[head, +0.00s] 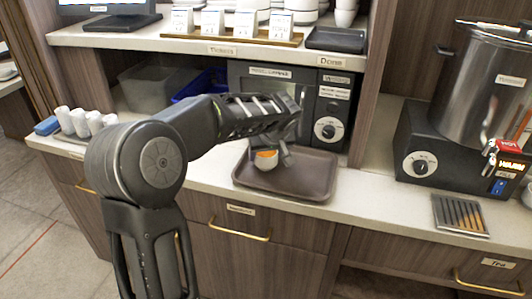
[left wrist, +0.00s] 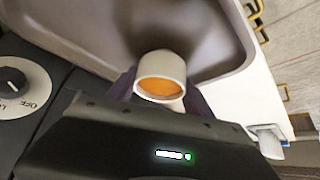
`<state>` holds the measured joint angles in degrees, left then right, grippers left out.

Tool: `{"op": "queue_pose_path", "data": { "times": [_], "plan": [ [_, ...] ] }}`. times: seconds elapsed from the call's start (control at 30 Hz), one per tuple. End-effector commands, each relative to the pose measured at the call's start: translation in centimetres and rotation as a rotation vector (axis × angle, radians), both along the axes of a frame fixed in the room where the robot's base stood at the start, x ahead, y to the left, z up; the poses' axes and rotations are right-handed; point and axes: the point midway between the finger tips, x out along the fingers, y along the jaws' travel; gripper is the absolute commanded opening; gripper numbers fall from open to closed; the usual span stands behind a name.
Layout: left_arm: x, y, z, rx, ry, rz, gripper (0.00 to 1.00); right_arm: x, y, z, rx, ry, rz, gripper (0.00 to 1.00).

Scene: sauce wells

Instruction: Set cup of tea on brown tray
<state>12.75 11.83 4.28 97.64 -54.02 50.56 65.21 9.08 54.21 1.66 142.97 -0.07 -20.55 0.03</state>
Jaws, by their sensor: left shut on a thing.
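The white cup (head: 265,160) holds orange-brown tea. My left gripper (head: 280,153) is shut on it over the left part of the brown tray (head: 310,184). In the left wrist view the cup (left wrist: 161,76) looks upright or nearly so, with the tray (left wrist: 100,37) behind it. The head view does not make clear whether the cup's base touches the tray. The gripper's fingers partly hide behind the cup. My right gripper is not in view.
A microwave (head: 333,108) stands behind the tray. Several white cups (head: 78,122) stand at the left. The tray's right half is bare.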

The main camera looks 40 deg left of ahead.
Motion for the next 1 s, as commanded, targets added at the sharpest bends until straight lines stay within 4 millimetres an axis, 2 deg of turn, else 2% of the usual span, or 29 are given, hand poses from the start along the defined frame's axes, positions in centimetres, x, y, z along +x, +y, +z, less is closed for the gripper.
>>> {"op": "queue_pose_path", "data": {
  "times": [0.37, 0.4, 0.6, 1.0],
  "plan": [
    [0.04, -0.02, -0.37, 0.0, -0.001, -0.001, 0.1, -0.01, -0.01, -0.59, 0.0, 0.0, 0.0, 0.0],
    [0.01, -0.02, -0.22, 0.0, 0.0, 0.0, 0.63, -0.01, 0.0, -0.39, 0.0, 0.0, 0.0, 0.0],
    [0.01, -0.01, -0.22, 0.0, 0.0, 0.0, 0.8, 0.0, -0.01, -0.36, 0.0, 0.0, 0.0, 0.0],
    [0.0, -0.01, 0.27, 0.0, 0.0, 0.0, 0.82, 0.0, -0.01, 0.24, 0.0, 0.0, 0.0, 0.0]
  ]
}}
